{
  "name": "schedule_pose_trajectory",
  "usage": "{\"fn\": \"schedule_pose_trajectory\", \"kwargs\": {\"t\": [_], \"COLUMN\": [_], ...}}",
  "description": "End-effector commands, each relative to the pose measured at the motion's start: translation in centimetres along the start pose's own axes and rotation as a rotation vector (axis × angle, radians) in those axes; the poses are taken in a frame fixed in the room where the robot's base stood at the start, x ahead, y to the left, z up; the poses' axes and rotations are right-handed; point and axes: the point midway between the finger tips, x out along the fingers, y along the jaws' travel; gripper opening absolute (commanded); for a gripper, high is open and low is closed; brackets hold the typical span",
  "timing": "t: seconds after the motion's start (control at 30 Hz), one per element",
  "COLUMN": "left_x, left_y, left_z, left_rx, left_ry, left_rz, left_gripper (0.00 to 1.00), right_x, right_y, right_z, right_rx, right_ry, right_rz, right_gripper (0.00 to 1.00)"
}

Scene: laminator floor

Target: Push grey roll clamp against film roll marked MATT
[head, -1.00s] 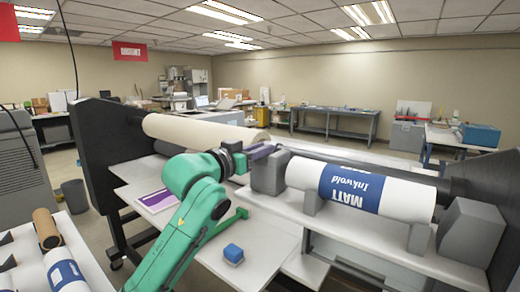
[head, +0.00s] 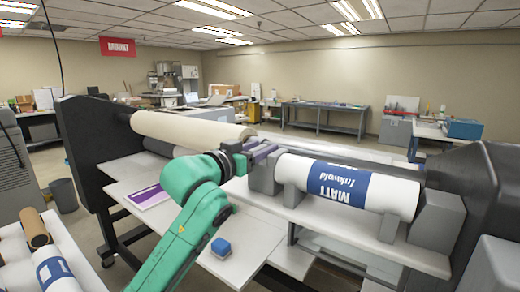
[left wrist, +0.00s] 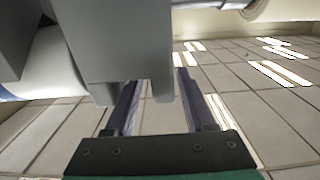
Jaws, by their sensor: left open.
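The film roll marked MATT (head: 300,173), white with a blue band, lies on grey supports on the machine's white shelf. A grey roll clamp (head: 264,178) stands at its left end; I cannot tell whether they touch. Another grey block (head: 437,219) stands at the right end. My left gripper (head: 262,152) is open at the top of the left clamp. In the left wrist view, this clamp (left wrist: 120,45) covers the tip of one finger, and the other finger shows beside it. The white roll (left wrist: 45,68) shows behind the clamp. My right gripper is out of view.
A cream roll (head: 190,129) lies across the machine behind my left arm. A small blue block (head: 221,246) and a purple-and-white sheet (head: 150,196) lie on the white table. More rolls (head: 55,268) lie at the lower left. Dark end panels bound the machine.

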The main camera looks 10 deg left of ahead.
Motion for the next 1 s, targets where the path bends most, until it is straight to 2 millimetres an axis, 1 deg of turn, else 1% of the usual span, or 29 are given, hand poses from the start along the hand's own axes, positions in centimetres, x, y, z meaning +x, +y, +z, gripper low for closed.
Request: {"fn": "schedule_pose_trajectory", "kwargs": {"t": [0.17,0.27,0.47,0.73,0.83,0.9,1.0], "left_x": [-0.5,-1.7,-5.8,-12.4,-13.9,-14.4,-14.6], "left_y": [-0.1,-0.2,-0.1,-0.1,-0.1,-0.1,-0.1], "left_z": [0.1,0.3,0.5,0.5,0.3,0.2,0.1], "left_rx": [0.001,0.001,0.004,0.003,0.000,0.000,-0.001], "left_ry": [0.001,0.002,0.002,0.003,0.001,-0.001,0.000], "left_rz": [-0.002,-0.003,-0.002,-0.002,-0.001,0.000,0.000], "left_gripper": [0.55,0.55,0.55,0.55,0.55,0.55,0.55], "right_x": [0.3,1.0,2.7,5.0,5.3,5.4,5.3], "right_y": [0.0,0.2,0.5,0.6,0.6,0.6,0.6], "right_z": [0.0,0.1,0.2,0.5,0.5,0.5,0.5], "right_rx": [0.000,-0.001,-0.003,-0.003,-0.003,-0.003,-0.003], "right_ry": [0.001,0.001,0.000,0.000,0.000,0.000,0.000], "right_rz": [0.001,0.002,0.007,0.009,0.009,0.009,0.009], "right_gripper": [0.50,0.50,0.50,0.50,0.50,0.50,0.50]}}
